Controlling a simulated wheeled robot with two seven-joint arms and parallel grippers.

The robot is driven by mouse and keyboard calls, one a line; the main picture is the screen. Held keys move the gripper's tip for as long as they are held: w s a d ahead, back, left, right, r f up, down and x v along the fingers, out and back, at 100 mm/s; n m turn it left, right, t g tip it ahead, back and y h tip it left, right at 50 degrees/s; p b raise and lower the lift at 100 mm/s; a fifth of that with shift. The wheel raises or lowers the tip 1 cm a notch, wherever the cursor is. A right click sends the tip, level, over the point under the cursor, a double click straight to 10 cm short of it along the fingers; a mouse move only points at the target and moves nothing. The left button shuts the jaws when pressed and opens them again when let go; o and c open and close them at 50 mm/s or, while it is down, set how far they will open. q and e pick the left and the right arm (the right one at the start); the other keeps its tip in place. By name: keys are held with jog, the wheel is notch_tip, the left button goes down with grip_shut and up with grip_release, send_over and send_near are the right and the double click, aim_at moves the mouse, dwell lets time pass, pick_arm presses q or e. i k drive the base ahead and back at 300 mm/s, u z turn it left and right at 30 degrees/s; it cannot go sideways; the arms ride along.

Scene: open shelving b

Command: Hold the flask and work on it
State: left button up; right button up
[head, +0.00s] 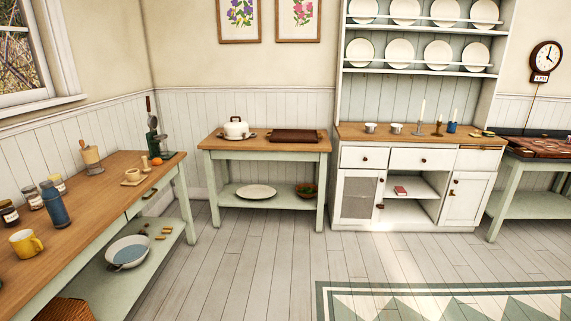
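A blue cylindrical flask (55,205) with a dark top stands upright on the wooden top of the long table at the left. It is near the table's left part, behind a yellow mug (25,243) and beside small jars (28,196). Nothing touches it from above. Neither of my grippers shows in the head view.
The long table (110,208) has a lower shelf with a white basin (128,252). A small side table (265,146) with a white pot (236,128) stands at the back. A white dresser (415,160) stands right of it. The plank floor (245,265) is clear.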

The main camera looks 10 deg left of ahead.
aim_at(54, 202)
jog(key=u, duration=0.55)
jog(key=i, duration=1.65)
jog(key=u, duration=1.7)
jog(key=i, duration=1.05)
jog(key=u, duration=0.5)
